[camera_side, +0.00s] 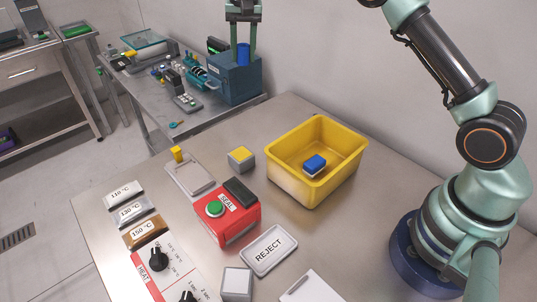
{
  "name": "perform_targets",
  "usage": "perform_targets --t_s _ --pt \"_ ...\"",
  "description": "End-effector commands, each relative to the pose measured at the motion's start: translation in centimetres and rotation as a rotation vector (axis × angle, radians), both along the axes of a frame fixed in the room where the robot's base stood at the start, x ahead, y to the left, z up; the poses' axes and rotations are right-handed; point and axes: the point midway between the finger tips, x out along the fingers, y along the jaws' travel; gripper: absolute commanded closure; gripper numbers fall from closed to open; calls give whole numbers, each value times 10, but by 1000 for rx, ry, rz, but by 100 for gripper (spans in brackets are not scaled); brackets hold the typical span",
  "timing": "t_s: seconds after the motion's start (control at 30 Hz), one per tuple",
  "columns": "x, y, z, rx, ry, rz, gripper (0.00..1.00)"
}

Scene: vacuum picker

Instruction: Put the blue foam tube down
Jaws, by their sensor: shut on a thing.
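The blue foam tube (243,55) is a short upright cylinder near the top middle of the side view. My gripper (243,42) points down from the top edge and is shut on the tube, with a finger on each side of its upper part. The tube appears held in the air, in front of a blue-grey box in the picture. The upper part of my gripper is cut off by the frame's edge.
A yellow bin (281,187) holding a blue-and-white block (315,165) stands on the metal table. A red SEAL box (232,225), a REJECT tray (251,266), a grey block with a yellow top (241,159) and temperature-labelled blocks (148,232) stand nearby.

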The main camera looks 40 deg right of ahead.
Motion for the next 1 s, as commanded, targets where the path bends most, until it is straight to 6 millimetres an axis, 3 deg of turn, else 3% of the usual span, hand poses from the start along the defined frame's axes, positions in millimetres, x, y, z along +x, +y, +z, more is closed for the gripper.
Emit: perform_targets --t_s 0.03,0.2,0.4,0.57,0.67,1.0 --pt "-1 -17 0 -8 7 58 100" --pt "-8 -60 0 -32 30 276 100" --pt "-15 -94 1 -45 48 460 100" --pt "-18 -106 -1 -47 56 528 100" --pt "-19 -107 -12 -46 59 542 100" --pt "-20 -107 -92 -46 61 541 100"
